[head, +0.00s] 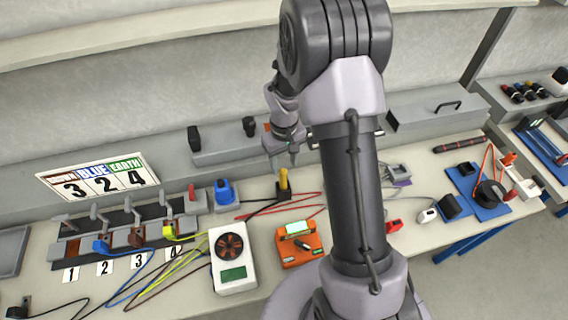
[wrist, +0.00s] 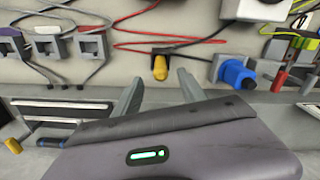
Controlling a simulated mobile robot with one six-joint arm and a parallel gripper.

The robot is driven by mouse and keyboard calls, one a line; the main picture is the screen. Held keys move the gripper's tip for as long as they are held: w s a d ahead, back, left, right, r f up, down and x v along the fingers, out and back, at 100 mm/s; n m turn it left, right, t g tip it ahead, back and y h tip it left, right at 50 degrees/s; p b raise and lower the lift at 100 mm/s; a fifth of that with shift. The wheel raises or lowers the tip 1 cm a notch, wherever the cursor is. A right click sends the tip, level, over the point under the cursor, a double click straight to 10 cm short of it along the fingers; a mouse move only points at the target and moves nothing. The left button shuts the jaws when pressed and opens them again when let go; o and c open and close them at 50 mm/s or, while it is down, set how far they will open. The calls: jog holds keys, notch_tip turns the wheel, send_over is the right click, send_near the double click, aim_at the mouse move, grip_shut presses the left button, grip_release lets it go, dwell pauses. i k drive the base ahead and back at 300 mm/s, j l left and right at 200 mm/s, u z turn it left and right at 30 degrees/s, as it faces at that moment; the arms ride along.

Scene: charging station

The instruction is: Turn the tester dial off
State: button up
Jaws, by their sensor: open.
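The orange tester (head: 301,244) lies on the bench in the head view, with a pale screen at its top. Its dark dial (head: 304,252) with a light pointer sits below the screen; its exact setting is too small to read. My gripper (head: 285,160) is above the back of the bench, behind the tester and apart from it. In the wrist view my gripper (wrist: 160,82) is open with nothing between its fingers. The tester does not show in the wrist view.
A yellow-handled plug (head: 283,181) stands near my gripper; it also shows in the wrist view (wrist: 160,67). A white fan box (head: 233,258) is left of the tester. Red wires (head: 262,212) run behind it. A blue connector (head: 224,192) and switch row stand left.

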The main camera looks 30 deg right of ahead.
aim_at(303, 245)
jog(key=k, duration=0.95)
